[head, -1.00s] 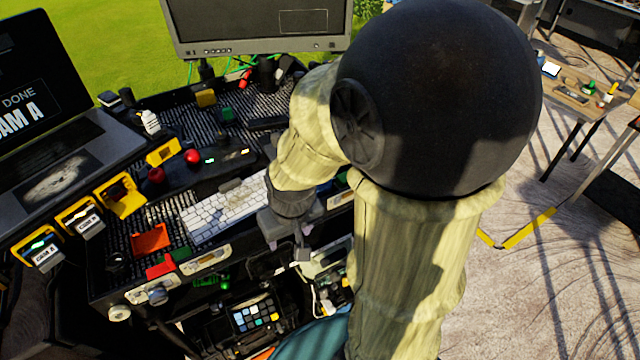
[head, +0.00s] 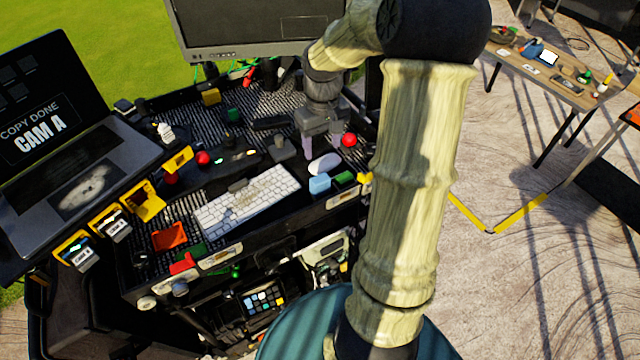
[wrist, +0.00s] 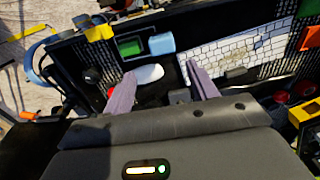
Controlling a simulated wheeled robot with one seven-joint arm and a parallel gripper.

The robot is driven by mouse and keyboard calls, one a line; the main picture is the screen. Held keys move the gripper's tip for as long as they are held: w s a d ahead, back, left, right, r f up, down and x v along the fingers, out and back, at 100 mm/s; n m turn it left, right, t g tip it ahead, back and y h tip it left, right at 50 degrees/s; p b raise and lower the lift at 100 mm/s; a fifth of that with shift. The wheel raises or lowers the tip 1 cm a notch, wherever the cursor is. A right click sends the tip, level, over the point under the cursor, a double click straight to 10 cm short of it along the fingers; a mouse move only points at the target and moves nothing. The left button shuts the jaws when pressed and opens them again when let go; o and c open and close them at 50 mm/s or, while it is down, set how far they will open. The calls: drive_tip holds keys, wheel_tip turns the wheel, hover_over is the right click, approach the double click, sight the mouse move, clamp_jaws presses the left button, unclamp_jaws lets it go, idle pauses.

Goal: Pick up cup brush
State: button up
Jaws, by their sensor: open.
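I cannot make out a cup brush for certain in either view. A small grey piece (head: 238,185) lies at the keyboard's back edge, and a dark grey block (head: 283,148) stands right of it; neither is clear enough to name. My gripper (head: 320,148) is open and empty, fingers pointing down over the cart's right side, behind the white mouse (head: 323,163). In the wrist view the parted fingers (wrist: 160,72) show with the mouse (wrist: 150,73) beyond them and a dark block (wrist: 179,96) low between them. My arm hides part of the cart's right end.
The white keyboard (head: 247,203) lies left of the mouse. A light blue block (head: 319,183) and a green block (head: 344,178) sit by the front edge. A red ball-topped piece (head: 349,140) is close right of my gripper. A monitor (head: 262,25) stands behind; a laptop (head: 60,150) is left.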

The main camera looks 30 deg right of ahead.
sight(322, 179)
wheel_tip(322, 179, down, 12)
drive_tip(key=shift+w+a+r+p, duration=0.1)
drive_tip(key=shift+w+a+p, duration=0.05)
drive_tip(key=shift+p, duration=0.9)
drive_tip(key=shift+f, duration=0.2)
drive_tip(key=shift+d, duration=0.2)
drive_tip(key=shift+f, duration=0.1)
drive_tip(key=shift+f, duration=0.15)
drive_tip(key=shift+w+a+f+p, duration=0.15)
drive_tip(key=shift+f+p, duration=0.3)
drive_tip(key=shift+f, duration=0.75)
drive_tip(key=shift+s+a+f+p, duration=0.1)
drive_tip(key=shift+f+p, duration=0.35)
drive_tip(key=shift+f, duration=0.7)
drive_tip(key=shift+w, duration=0.1)
